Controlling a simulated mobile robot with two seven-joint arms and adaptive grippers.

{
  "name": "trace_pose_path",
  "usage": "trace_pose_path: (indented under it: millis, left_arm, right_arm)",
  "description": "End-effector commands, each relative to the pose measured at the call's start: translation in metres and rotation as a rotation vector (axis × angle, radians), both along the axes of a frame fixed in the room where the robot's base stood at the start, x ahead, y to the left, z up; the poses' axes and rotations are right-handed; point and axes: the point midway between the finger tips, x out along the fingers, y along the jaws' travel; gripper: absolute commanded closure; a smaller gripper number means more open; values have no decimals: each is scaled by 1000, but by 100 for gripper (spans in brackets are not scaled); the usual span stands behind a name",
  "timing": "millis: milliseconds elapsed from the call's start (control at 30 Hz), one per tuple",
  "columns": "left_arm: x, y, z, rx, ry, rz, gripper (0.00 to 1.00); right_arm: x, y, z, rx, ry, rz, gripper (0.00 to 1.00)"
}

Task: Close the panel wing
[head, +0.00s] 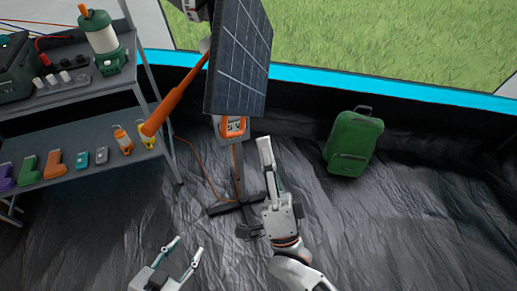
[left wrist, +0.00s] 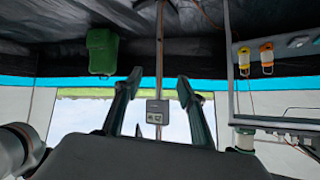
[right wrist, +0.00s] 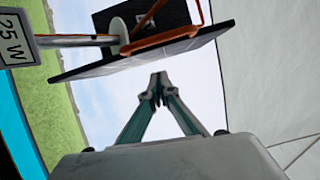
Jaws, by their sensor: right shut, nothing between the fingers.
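A dark gridded solar panel (head: 238,58) stands tilted at the top of the head view, on a stand with an orange-rimmed display (head: 232,127). An orange bar (head: 176,100) slants down to its left. Which part is the hinged wing is unclear. The right wrist view shows a dark panel (right wrist: 130,56) nearly edge-on with an orange frame (right wrist: 150,38). My right gripper (head: 264,140) is shut and empty; its fingertips (right wrist: 159,82) appear just below the panel edge there, contact unclear. My left gripper (head: 185,244) is open and empty, low in the head view and apart from the stand.
A grey shelf (head: 85,80) at the left holds a lantern (head: 102,42) and several small devices. The stand's dark feet (head: 225,208) spread near my right arm. The floor further right is clear.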

Motion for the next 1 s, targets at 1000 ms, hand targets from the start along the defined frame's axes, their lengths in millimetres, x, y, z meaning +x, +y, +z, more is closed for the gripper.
trace_pose_path:
  millis: [1000]
  left_arm:
    - [14, -28, 22, -88, -58, -13, 60]
  right_arm:
    - [-54, 52, -32, 1, -52, 0, 100]
